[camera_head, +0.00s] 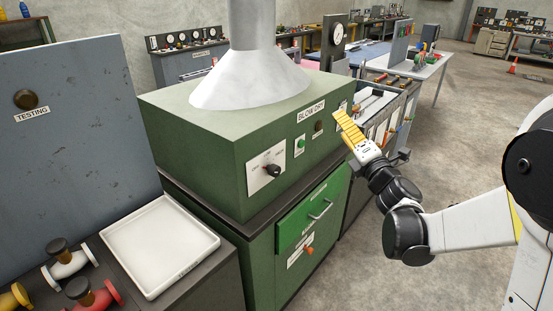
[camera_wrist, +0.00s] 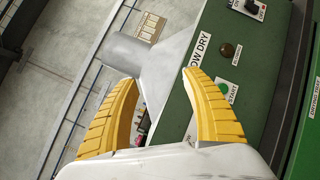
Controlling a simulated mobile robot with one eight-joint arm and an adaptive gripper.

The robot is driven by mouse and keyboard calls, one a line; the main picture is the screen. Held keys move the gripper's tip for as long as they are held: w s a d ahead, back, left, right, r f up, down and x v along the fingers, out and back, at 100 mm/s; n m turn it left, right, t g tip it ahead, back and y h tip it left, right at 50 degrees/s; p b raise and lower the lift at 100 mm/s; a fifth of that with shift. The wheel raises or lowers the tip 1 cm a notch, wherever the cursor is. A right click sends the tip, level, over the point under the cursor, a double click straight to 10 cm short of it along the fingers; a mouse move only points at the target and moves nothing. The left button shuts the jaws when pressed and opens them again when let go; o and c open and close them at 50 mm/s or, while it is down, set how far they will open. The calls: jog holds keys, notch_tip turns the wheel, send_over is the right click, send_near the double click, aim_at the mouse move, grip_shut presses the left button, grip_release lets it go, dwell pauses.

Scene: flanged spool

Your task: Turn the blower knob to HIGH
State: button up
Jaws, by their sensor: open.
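The blower knob (camera_head: 271,170) is black and sits on a white plate at the left of the green blower box's front face. The plate carries small marks that I cannot read surely, and I cannot tell which mark the knob points at. My gripper (camera_head: 346,120) has yellow ribbed fingers and is near the right end of the box, well to the right of the knob. In the wrist view its fingers (camera_wrist: 160,80) are spread with nothing held between them.
The green blower box (camera_head: 195,138) has a BLOW DRY label, a green button (camera_head: 300,143) and a dark round lamp (camera_head: 318,127) between knob and gripper. A metal hood (camera_head: 250,80) stands on top. Below are a drawer handle (camera_head: 321,209) and orange knob. A white tray (camera_head: 160,242) lies left.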

jog(key=a+f+n+g+y, duration=0.4)
jog(key=a+f+n+y, duration=0.15)
jog(key=f+n, duration=0.35)
jog(key=n+g+y, duration=0.2)
jog(key=n+g, duration=0.2)
jog(key=n, duration=0.3)
send_near(278, 173)
jog(key=b+x, duration=0.1)
jog(key=x, duration=0.9)
jog(key=shift+a+r, duration=0.1)
jog(key=shift+a, duration=0.2)
jog(key=c, duration=1.2)
